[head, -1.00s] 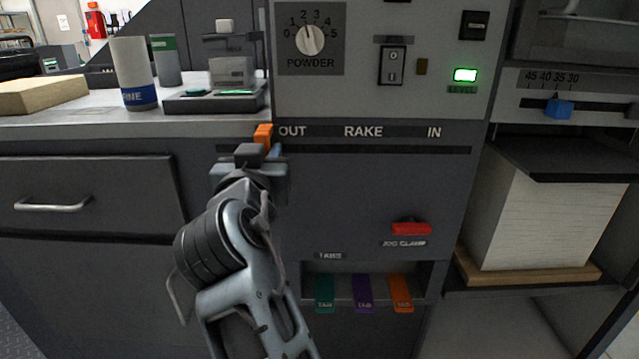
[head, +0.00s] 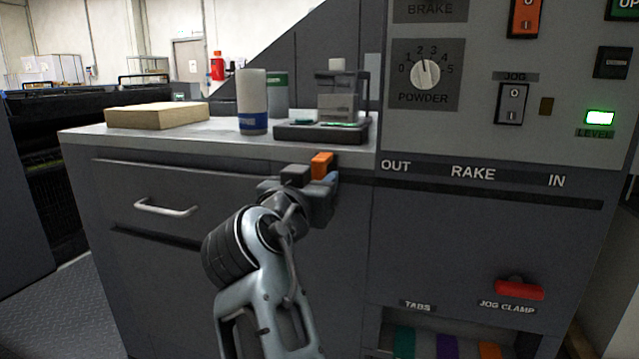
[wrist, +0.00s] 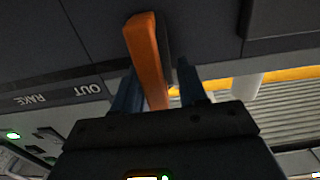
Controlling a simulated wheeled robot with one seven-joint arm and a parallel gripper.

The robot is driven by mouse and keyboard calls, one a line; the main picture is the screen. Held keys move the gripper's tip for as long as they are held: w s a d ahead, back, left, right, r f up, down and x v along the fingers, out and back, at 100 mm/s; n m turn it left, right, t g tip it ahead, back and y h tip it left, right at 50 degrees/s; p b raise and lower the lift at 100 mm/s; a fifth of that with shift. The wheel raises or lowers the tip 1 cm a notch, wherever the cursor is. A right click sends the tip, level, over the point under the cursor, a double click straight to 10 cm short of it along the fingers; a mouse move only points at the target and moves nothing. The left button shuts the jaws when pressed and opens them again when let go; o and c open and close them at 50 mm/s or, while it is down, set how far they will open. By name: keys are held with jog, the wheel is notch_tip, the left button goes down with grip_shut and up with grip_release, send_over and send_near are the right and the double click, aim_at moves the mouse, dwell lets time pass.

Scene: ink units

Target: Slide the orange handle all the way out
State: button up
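The orange handle (head: 321,163) shows in the head view left of the OUT label, past the left edge of the grey control panel. My gripper (head: 322,186) is at it, with the orange top showing above the fingers. How the handle joins the slot is hidden.
A drawer with a metal pull (head: 166,208) is behind and left of my arm. A counter (head: 90,140) above it bears a white bottle (head: 252,105), a pale block (head: 157,116) and a small device. A red jog clamp (head: 519,289) sticks out at right. Floor is free at lower left.

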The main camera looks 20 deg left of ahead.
jog(key=shift+o, duration=0.9)
jog(key=s+p, duration=0.1)
jog(key=s, duration=0.6)
jog(key=shift+s+p, duration=0.3)
jog(key=shift+s, duration=0.1)
jog(key=shift+f, duration=0.15)
